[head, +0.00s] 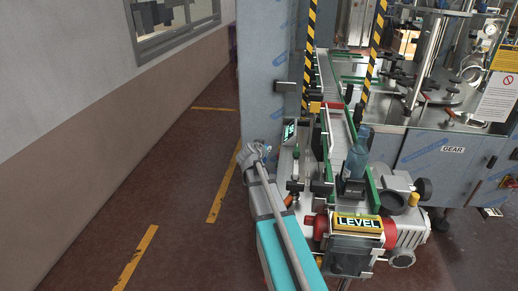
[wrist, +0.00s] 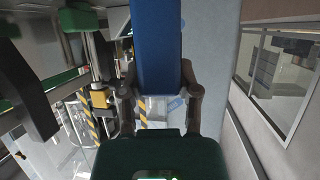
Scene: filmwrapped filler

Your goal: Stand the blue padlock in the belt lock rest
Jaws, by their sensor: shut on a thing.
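In the wrist view a long blue block, taken as the blue padlock (wrist: 156,50), sits between the two brown fingers of my gripper (wrist: 158,75). The fingers touch its sides, and its far end runs out of the top of the picture. No shackle shows. In the head view my gripper and the padlock cannot be made out clearly near the grey end of my arm, left of the conveyor. The belt lock rest cannot be told for sure among the dark fittings around the conveyor belt (head: 328,82).
A blue bottle (head: 356,160) stands at the conveyor's right side. A red and grey machine part with a LEVEL sign (head: 358,222) is at the near end. A small display (head: 290,131) stands left of the belt. The aisle floor (head: 175,190) at left is clear.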

